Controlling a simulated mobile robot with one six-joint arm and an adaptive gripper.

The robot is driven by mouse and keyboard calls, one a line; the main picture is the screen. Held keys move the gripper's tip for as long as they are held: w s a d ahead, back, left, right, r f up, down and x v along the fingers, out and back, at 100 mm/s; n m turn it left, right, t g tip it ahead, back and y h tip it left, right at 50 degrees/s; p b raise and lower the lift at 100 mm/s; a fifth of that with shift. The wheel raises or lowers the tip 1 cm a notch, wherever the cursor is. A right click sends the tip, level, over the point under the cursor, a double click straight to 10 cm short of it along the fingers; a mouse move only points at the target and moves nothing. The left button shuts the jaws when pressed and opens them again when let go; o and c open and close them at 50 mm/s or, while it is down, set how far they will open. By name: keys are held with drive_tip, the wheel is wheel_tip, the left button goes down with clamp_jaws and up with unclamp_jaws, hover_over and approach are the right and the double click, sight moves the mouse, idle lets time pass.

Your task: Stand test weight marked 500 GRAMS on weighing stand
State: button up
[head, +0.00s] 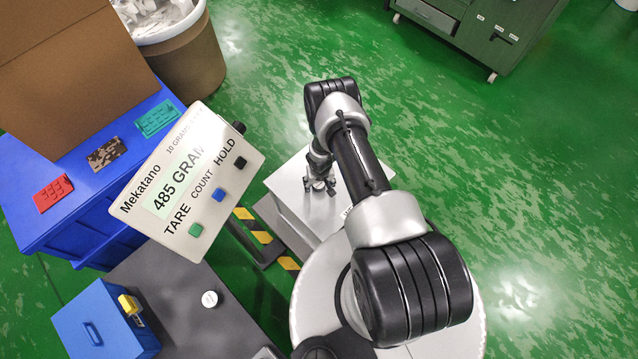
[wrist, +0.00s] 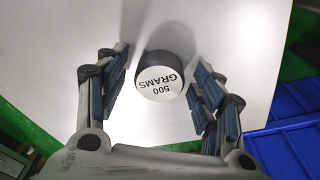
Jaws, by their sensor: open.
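The test weight (wrist: 161,77), a dark cylinder with a white top marked 500 GRAMS, stands upright on a white plate (wrist: 235,40) in the wrist view. My gripper (wrist: 158,70) is open, with one finger on each side of the weight and visible gaps to both. In the head view my gripper (head: 320,184) is low over the weighing stand's white plate (head: 284,181), and the weight cannot be made out there. The stand's tilted display (head: 192,185) reads 485 GRAM, its last part cut by glare.
A small white-topped piece (head: 210,299) stands on a dark grey table (head: 170,280), beside a blue box (head: 95,325) with a yellow latch. A blue bench (head: 100,200) with red, brown and teal pieces is at left. Green floor at right is open.

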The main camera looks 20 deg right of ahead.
wheel_tip(320, 180, up, 12)
drive_tip(key=s+p, duration=0.1)
drive_tip(key=p, duration=1.6)
drive_tip(key=w+d+r, duration=0.1)
drive_tip(key=w+r, duration=0.7)
drive_tip(key=r, duration=0.5)
wheel_tip(320, 180, up, 54)
drive_tip(key=n+t, duration=0.1)
drive_tip(key=t, duration=0.1)
hover_over(320, 188)
drive_tip(key=s+a, duration=0.2)
drive_tip(key=a, duration=0.2)
drive_tip(key=s+a+r, duration=0.2)
drive_tip(key=s, duration=0.8)
drive_tip(key=s+a+r+n+t, duration=0.1)
drive_tip(key=s+a+r, duration=0.1)
drive_tip(key=s, duration=0.8)
